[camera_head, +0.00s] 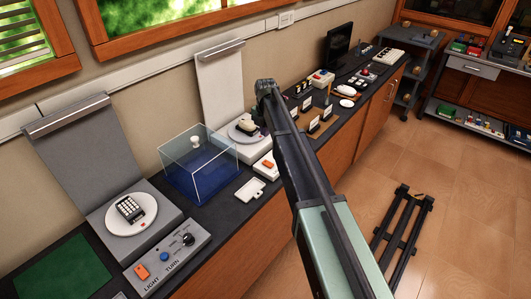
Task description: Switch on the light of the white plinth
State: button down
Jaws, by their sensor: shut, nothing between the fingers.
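The white plinth (222,148) stands on the dark counter in front of a tall white back panel. It has a round white turntable (237,135) bearing a small dark and yellowish object (248,127). In front is a white control box (259,171) with an orange switch (267,163); my arm hides its right part. Whether the light is on cannot be told. My gripper (263,94) is at the dark far end of my arm, seeming above and behind the control box in the picture. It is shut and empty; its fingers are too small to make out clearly.
A glass case (200,165) with a blue base stands left of the plinth. A grey plinth (165,222) with its own control box (167,263) is farther left. Several small items stand right of my arm.

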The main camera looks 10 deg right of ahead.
aim_at(268, 163)
notch_tip(268, 163, down, 14)
jog(key=b, duration=1.3)
jog(key=shift+b, duration=0.3)
jog(key=shift+f, duration=0.15)
jog(key=shift+s, duration=0.15)
jog(key=shift+s+d+r, duration=0.3)
jog(key=shift+s+d, duration=0.1)
jog(key=shift+d, duration=0.05)
notch_tip(268, 163, up, 14)
jog(key=w+a+p, duration=0.1)
jog(key=p, duration=1.3)
jog(key=shift+w+a, duration=0.15)
jog(key=shift+w, duration=0.1)
